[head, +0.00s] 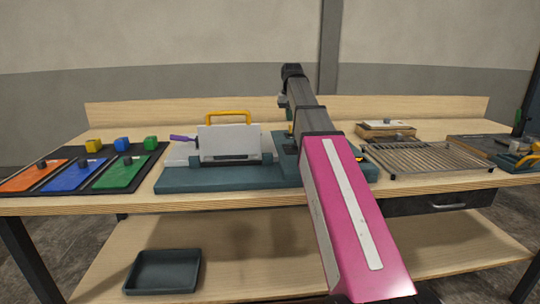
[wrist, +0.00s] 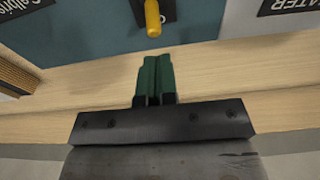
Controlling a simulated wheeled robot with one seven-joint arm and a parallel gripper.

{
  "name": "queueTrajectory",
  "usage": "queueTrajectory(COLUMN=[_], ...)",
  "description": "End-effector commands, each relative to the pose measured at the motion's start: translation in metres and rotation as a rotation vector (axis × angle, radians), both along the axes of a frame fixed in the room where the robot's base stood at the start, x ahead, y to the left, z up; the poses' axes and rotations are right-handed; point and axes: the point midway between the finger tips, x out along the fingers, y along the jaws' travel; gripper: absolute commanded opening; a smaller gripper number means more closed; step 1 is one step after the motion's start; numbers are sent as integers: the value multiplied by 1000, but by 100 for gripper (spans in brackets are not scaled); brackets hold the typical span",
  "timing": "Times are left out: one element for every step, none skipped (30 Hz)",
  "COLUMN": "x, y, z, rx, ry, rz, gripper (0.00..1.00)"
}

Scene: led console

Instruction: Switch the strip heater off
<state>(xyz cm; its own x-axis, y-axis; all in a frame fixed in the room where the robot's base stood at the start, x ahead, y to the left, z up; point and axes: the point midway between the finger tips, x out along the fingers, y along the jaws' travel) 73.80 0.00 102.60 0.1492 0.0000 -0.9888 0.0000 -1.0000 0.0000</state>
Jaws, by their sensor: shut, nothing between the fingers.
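In the wrist view a yellow lever (wrist: 153,18) stands on a dark plate set in a teal panel (wrist: 90,38). A dark label (wrist: 284,4) ending in "EATER" lies to its right on a pale surface. My gripper (wrist: 154,58) has green fingers pressed together, empty, just short of the lever and apart from it in the picture. In the head view my pink and grey arm hides much of the teal base (head: 225,180), and the gripper's fingers cannot be made out. A pale box with a yellow handle (head: 229,116) stands on that base.
Orange, blue and green panels (head: 122,173) with coloured cubes lie at the left. A wire rack (head: 430,158) lies right of my arm. A dark tray (head: 163,271) sits on the lower shelf. The bench (head: 225,201) has a wooden front edge.

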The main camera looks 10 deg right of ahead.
Motion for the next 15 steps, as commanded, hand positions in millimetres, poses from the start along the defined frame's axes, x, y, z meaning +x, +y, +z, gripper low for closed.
queueTrajectory(x=[0,0,0,0,0,0,0,0,0,0,0,0,0,0,0], y=[0,0,0,0,0,0,0,0,0,0,0,0,0,0,0], z=[-2,-2,-3,-4,-5,-6,-7,-8,-9,-10,-10,-11,-12,-13,-14], rx=[0,0,0,0,0,0,0,0,0,0,0,0,0,0,0], ry=[0,0,0,0,0,0,0,0,0,0,0,0,0,0,0], rz=[0,0,0,0,0,0,0,0,0,0,0,0,0,0,0], gripper=[0,0,0,0,0,0,0,0,0,0,0,0,0,0,0])
